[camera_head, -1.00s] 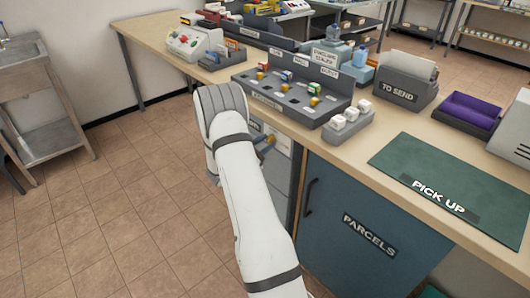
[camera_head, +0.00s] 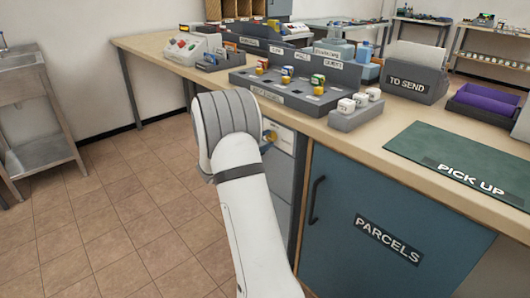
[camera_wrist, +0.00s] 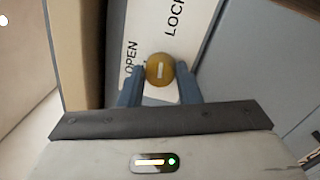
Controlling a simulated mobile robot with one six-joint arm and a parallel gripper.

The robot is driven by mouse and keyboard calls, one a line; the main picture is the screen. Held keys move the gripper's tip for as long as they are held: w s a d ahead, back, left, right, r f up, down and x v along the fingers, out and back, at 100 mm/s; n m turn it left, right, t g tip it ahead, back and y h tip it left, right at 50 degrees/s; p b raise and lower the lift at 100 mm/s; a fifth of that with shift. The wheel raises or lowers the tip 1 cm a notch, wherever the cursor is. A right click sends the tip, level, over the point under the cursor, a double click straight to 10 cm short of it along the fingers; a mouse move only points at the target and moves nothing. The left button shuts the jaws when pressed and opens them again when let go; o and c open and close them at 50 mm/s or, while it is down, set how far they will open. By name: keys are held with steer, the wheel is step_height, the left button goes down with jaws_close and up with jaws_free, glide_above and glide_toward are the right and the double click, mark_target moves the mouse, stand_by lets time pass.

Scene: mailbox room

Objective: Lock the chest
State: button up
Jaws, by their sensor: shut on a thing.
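In the wrist view, a round yellow-brown knob (camera_wrist: 159,63) with a short pale mark sits on a white plate (camera_wrist: 143,22). The plate reads "OPEN" at the knob's left and "LOCK", partly cut off, above right. My gripper (camera_wrist: 160,78) has its blue-grey fingers on both sides of the knob and is shut on it. The pale mark is nearly upright in the picture; I cannot tell which word it points at. In the head view, the knob (camera_head: 270,136) shows just right of my wrist, on the pale cabinet front (camera_head: 280,180), likely the chest. My wrist hides the fingers.
The wooden counter (camera_head: 395,150) overhangs the cabinet front. A blue "PARCELS" door (camera_head: 340,235) with a dark handle (camera_head: 316,200) stands right of it. A dark rack (camera_head: 290,95) with several stamps is above. The tiled floor (camera_head: 120,220) at left is clear.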

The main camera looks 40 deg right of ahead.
steer(key=shift+f+m+b, duration=0.2)
steer(key=shift+m+b, duration=0.5)
steer(key=shift+b, duration=0.15)
steer(key=shift+r, duration=0.15)
steer(key=o, duration=1)
steer(key=shift+c, duration=0.2)
steer(key=a+p, duration=0.1)
steer(key=a, duration=0.6)
steer(key=shift+s+a+f, duration=0.25)
steer(key=shift+s+a, duration=0.05)
steer(key=shift+a, duration=0.1)
